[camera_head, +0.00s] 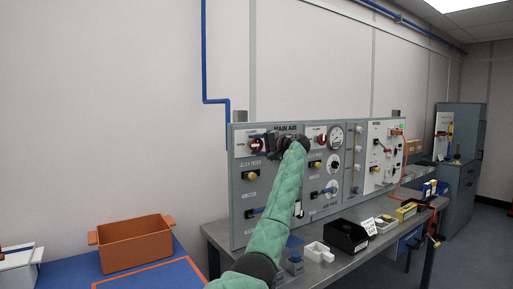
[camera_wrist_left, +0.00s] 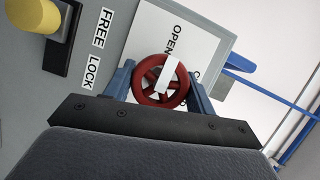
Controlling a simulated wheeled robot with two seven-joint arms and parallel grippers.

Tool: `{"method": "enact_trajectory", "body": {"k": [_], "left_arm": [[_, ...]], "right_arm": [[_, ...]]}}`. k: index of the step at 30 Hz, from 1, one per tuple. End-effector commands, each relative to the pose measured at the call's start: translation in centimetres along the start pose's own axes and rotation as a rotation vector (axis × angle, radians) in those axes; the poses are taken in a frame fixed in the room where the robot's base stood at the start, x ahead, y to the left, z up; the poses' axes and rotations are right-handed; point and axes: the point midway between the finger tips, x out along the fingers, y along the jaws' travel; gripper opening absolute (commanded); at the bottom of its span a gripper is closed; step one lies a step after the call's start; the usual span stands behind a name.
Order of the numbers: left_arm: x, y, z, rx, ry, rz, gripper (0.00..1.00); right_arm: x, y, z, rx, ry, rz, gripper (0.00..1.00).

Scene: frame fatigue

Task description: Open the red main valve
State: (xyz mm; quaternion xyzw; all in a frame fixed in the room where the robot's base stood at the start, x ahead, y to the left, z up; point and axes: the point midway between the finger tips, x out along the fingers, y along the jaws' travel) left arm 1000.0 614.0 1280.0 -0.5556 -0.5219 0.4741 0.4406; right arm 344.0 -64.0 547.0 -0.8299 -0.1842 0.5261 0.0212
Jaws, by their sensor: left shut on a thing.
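The red main valve (camera_head: 256,145) is a small spoked handwheel at the upper left of the grey panel, by the "MAIN AIR" lettering. In the left wrist view the red wheel (camera_wrist_left: 161,82) sits between the two blue fingers, with a white bar across its middle. Behind it is a white plate (camera_wrist_left: 185,38) lettered "OPEN", its other word partly covered. My left gripper (camera_head: 266,145) reaches the wheel from the right and is shut on it. My right gripper is in neither view.
A yellow knob (camera_head: 253,177) with a "FREE LOCK" label is below the valve. An orange bin (camera_head: 135,243) stands on the blue surface at left; a black bin (camera_head: 348,236) stands on the bench.

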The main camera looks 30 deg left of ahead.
Motion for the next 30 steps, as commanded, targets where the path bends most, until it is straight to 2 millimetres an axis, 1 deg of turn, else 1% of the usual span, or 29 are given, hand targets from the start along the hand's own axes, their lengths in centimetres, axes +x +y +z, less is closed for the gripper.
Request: {"method": "enact_trajectory", "body": {"k": [1,17,18,20,21,30], "left_arm": [[-0.01,0.33,0.03,-0.007,-0.002,0.006,0.33],[0.00,0.39,0.03,-0.031,-0.002,0.016,0.33],[0.00,0.40,0.03,-0.030,-0.002,0.016,0.57],[0.00,0.38,0.03,-0.030,-0.002,0.016,0.69],[0.00,0.35,0.03,-0.030,-0.002,0.016,0.77],[-0.09,0.17,0.01,-0.032,-0.001,0.014,0.77]], "right_arm": [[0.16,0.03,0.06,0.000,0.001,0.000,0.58],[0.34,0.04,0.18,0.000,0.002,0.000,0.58],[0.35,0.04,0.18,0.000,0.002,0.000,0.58],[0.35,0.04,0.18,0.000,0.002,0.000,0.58],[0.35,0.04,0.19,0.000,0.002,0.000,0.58],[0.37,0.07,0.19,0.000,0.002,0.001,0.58]]}}
